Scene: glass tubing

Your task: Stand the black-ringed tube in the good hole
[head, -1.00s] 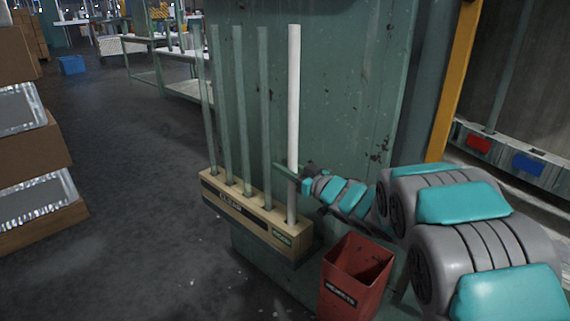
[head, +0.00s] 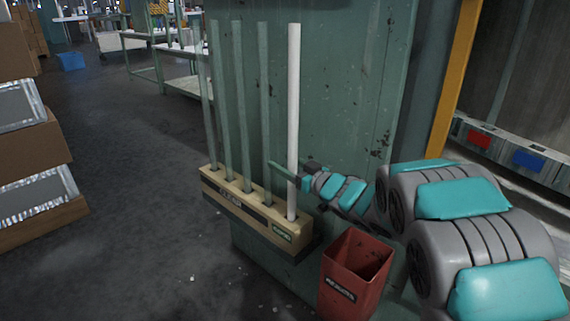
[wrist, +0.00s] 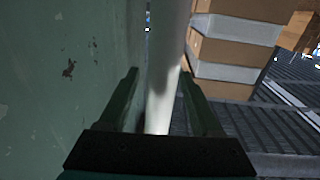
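A wooden rack (head: 262,228) is fixed low against the green panel and holds a row of upright tubes. Several are thin, see-through green tubes (head: 240,100); the one at the right end is an opaque white tube (head: 293,90). I cannot make out a black ring on any tube. My gripper (head: 282,171) is at the white tube, low above the rack. In the wrist view the white tube (wrist: 168,60) runs between my two fingers, which are apart, with a gap showing on the left side. The tube's foot is hidden there.
A red bin (head: 352,275) with a dark label stands right of the rack, below my arm. Stacked boxes (head: 35,150) stand at the left. The floor (head: 130,200) between them is clear.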

